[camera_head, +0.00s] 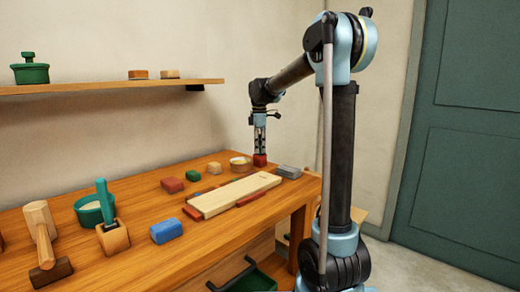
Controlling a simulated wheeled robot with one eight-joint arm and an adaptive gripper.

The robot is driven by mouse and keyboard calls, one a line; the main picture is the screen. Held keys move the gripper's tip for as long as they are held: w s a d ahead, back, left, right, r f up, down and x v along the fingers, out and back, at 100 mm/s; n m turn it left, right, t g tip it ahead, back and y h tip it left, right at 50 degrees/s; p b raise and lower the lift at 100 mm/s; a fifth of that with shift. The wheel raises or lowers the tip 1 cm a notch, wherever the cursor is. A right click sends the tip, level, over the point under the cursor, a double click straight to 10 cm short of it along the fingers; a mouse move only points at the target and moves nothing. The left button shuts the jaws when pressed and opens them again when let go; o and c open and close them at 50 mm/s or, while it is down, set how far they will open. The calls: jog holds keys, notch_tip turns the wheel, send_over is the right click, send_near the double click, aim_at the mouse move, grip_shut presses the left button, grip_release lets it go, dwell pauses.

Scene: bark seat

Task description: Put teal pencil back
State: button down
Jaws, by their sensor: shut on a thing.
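My gripper (260,149) points straight down over the far right end of the wooden bench. It is shut on a small red block (260,160) at its fingertips. I cannot tell whether the block touches the bench top. No teal pencil can be made out for certain. A thick teal-green stick (104,199) stands upright in a wooden block (113,238) at the left front of the bench; I cannot tell whether it is the pencil.
A pale board (234,194) lies mid-bench (200,250). A mallet (41,230) and a green bowl (88,211) stand left. A shelf (100,87) hangs above.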

jog(key=shift+f, duration=0.2)
dwell(0.5)
jog(key=c, duration=1.6)
grip_release()
notch_tip(320, 180, up, 12)
jog(key=shift+w+f, duration=0.1)
